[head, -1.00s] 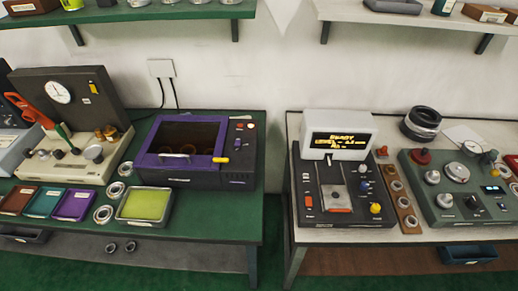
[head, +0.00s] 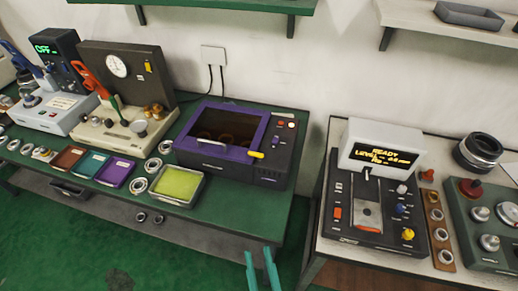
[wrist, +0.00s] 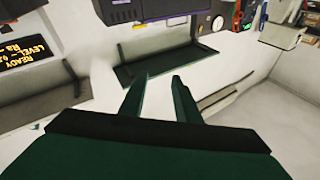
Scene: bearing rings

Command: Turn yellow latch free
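The yellow latch (head: 256,155) sticks out at the lower right corner of the purple-framed lid (head: 222,164) of a dark box on the green bench. The lid looks closed, with round shapes dimly visible behind its dark window. My gripper (head: 262,256) shows as two teal fingers at the bottom edge, in front of the bench and well apart from the latch. In the wrist view my gripper (wrist: 158,80) has its fingers apart with nothing between them. I cannot make out the latch there.
A tray with a lime-green pad (head: 178,183) sits left of the box, beside several metal rings. A grey-white bench on the right holds a device with a lit screen (head: 382,157). A gap separates the benches. Shelves (head: 210,4) hang above.

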